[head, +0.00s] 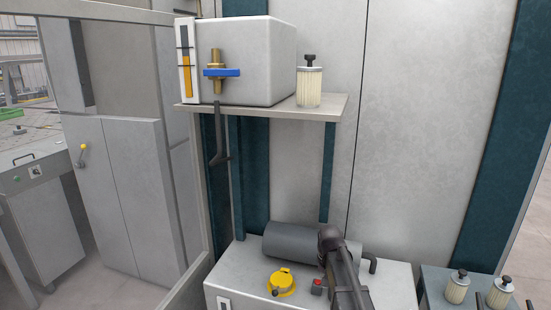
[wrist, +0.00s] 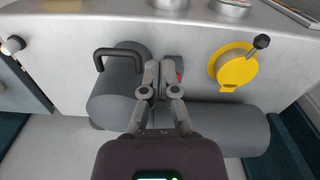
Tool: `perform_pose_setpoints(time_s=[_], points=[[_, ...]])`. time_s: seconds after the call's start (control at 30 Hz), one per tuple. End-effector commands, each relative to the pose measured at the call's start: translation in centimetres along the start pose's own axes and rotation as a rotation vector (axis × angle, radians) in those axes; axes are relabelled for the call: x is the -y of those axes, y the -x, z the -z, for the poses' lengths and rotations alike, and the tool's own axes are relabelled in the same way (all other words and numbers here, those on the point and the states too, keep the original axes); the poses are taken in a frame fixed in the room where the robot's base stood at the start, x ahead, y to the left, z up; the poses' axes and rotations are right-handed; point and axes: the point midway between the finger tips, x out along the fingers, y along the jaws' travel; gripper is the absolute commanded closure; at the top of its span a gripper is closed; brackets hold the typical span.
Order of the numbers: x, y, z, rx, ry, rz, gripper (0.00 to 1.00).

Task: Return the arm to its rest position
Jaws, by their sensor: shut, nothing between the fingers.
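My gripper (wrist: 160,75) shows in the wrist view with its two grey fingers drawn together and nothing between them. It is over the machine's top, in front of the grey cylinder (wrist: 225,125) and a small red button (wrist: 179,76), which it partly hides. In the head view my dark arm (head: 345,280) reaches up from the bottom edge past the right part of the cylinder (head: 292,243). My fingers cannot be made out clearly there. Whether they touch anything below is not clear.
A yellow round valve (head: 282,281) and the red button (head: 317,284) sit left of my arm. A shelf (head: 322,104) above carries a grey box (head: 250,60) and a filter (head: 310,84). Two filters stand on a dark stand (head: 432,275) at right.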

Motion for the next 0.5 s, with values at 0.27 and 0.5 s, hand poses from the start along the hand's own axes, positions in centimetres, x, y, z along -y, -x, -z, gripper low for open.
perform_pose_setpoints(time_s=[0.27, 0.5], points=[[-2.1, -3.5, -11.5, 0.001, 0.114, -0.001, 1.00], [-3.0, -4.8, -16.6, 0.001, 0.176, -0.001, 1.00]])
